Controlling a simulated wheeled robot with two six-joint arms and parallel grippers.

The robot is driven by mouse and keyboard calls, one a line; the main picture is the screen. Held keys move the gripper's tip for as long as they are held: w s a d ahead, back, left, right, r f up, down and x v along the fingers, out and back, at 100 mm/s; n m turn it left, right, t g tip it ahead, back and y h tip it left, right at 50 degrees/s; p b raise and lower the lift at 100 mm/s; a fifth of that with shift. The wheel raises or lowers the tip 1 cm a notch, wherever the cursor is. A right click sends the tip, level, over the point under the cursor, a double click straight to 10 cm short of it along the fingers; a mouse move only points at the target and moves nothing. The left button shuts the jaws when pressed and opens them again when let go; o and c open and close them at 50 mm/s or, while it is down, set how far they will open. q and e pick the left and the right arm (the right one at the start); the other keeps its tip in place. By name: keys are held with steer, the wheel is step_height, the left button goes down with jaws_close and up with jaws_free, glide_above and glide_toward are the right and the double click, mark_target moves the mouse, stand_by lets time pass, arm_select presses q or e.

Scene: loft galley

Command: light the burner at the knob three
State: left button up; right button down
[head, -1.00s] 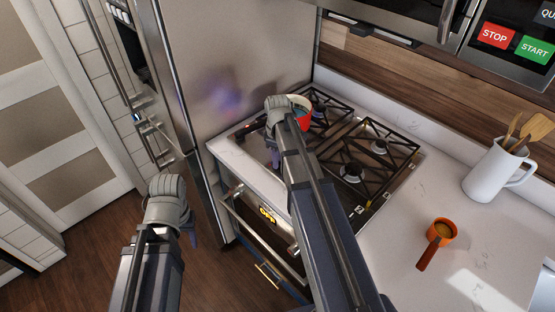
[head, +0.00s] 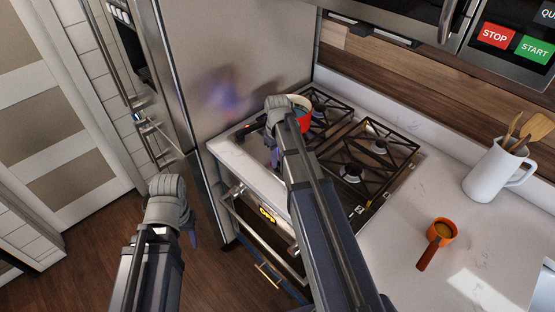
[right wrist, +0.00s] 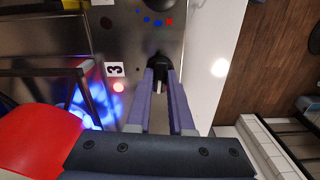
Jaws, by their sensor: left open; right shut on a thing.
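In the right wrist view the black knob (right wrist: 160,64) sits between the fingertips of my right gripper (right wrist: 163,88), which is shut on it. A label with the number 3 (right wrist: 114,69) is beside the knob, and a small reddish light (right wrist: 118,87) glows below the label. A bright blue flame glow (right wrist: 112,112) shows at the burner beside a red pot (right wrist: 35,140). In the head view my right gripper (head: 276,158) is at the cooktop's front left; my arm hides the knob there. My left gripper (head: 191,238) is open and empty in front of the oven.
The red pot (head: 303,119) stands on the left grates, partly behind my right wrist. The right grates (head: 365,160) are bare. The tall steel panel (head: 260,55) borders the left.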

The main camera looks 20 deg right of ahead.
steer(key=c, duration=0.8)
jaws_free()
step_height(320, 180, up, 8)
steer(key=p, duration=0.7)
steer(key=shift+p, duration=0.4)
steer(key=shift+f, duration=0.1)
steer(key=s+a+f+b, duration=0.2)
steer(key=s+a, duration=0.6)
steer(key=a, duration=0.3)
steer(key=s+a+f+n+h+b, duration=0.1)
steer(key=s+a+f+b, duration=0.2)
steer(key=s+a, duration=0.6)
steer(key=a, duration=0.3)
steer(key=shift+a, duration=0.15)
